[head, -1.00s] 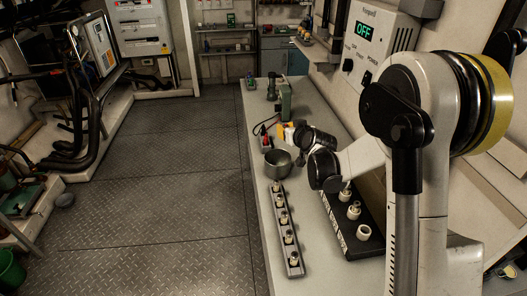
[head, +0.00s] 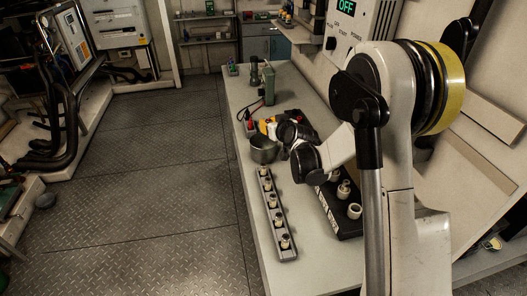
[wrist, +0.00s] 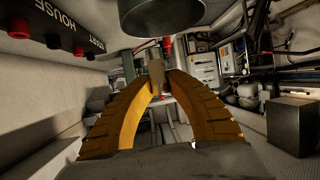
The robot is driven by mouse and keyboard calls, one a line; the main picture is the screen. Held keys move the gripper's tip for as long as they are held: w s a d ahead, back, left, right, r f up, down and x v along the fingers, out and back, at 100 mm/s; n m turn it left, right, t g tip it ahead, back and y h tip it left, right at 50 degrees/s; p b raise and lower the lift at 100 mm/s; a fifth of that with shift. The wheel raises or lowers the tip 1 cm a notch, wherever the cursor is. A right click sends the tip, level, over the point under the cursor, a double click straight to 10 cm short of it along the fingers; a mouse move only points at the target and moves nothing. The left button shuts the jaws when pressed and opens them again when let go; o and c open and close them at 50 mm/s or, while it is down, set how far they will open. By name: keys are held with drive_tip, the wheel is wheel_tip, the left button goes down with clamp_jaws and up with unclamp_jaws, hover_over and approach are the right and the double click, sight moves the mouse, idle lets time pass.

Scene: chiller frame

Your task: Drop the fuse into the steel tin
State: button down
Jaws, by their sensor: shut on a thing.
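The fuse cannot be made out in the head view. Whether it is over the tin's mouth is not clear. A dark rounded thing at the wrist view's top edge may be the tin.
A grey rail (head: 276,222) with several pale fuses stands along the bench's left edge. A black block (head: 345,222) with pale holders is to its right. A green device (head: 268,82) stands farther back.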

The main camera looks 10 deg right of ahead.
drive_tip(key=c, duration=1.3)
unclamp_jaws()
drive_tip(key=v, duration=1.2)
drive_tip(key=s+a+r+g, duration=0.1)
drive_tip(key=s+r, duration=0.1)
drive_tip(key=s, duration=0.4)
drive_tip(key=s+a+r+g, duration=0.2)
drive_tip(key=s+r, duration=0.1)
drive_tip(key=s, duration=0.3)
drive_tip(key=s+g, duration=0.1)
drive_tip(key=s, duration=0.5)
drive_tip(key=s+d+f+m+g+h, duration=0.1)
drive_tip(key=s, duration=0.5)
drive_tip(key=s+f+g, duration=0.1)
drive_tip(key=s, duration=0.6)
drive_tip(key=shift+s+d+m+h, duration=0.1)
drive_tip(key=shift+d+m+h, duration=0.2)
drive_tip(key=shift+h, duration=0.1)
